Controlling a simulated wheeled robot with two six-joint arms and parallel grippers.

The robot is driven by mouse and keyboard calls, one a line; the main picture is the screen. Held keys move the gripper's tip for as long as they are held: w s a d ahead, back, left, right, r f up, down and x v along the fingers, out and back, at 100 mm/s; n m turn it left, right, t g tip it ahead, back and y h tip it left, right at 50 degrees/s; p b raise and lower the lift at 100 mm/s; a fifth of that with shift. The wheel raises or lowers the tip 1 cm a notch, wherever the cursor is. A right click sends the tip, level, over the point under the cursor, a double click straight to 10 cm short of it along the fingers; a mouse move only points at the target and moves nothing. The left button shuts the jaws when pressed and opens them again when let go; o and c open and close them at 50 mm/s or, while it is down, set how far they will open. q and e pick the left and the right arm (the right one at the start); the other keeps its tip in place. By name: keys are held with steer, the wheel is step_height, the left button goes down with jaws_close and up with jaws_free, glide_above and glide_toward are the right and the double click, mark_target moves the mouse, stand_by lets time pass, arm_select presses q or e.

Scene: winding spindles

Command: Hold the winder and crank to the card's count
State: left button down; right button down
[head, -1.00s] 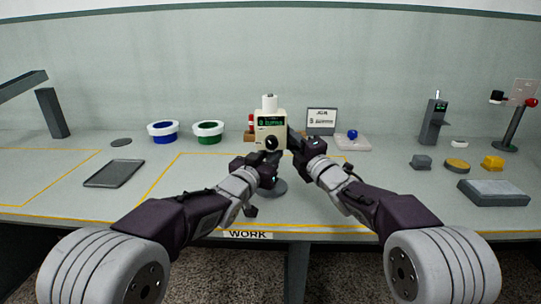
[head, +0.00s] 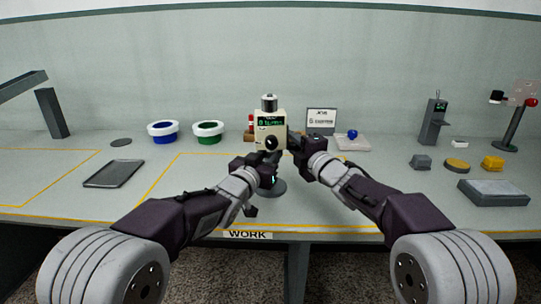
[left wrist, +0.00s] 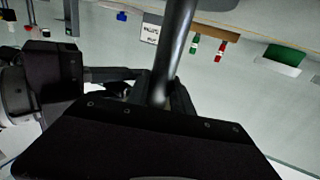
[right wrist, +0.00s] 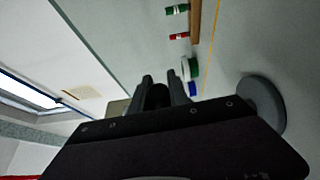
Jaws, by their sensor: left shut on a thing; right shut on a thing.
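The winder (head: 270,133) is a cream box with a green display and a black knob, on a post above a round grey base (head: 273,187). A spool (head: 269,104), dark-sided with a pale top, stands on it. My left gripper (head: 267,161) is shut on the post below the box; the metal post (left wrist: 178,45) shows between its fingers in the left wrist view. My right gripper (head: 293,142) is shut at the winder's right side on the dark crank handle (right wrist: 157,96), mostly hidden by the fingers. The card (head: 321,119) stands behind; its small text is hard to read.
Blue (head: 164,132) and green (head: 208,132) tubs stand back left, a dark tablet (head: 114,173) in front of them. Several small blocks and devices stand far right.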

arm_select(q)
steer(key=shift+f, duration=0.35)
arm_select(e)
steer(key=shift+s+m+g+h, duration=0.3)
steer(key=shift+s+g+h, duration=0.1)
steer(key=shift+g, duration=0.2)
steer(key=c, duration=1.3)
jaws_free()
steer(key=shift+o, duration=0.2)
steer(key=shift+f, duration=0.1)
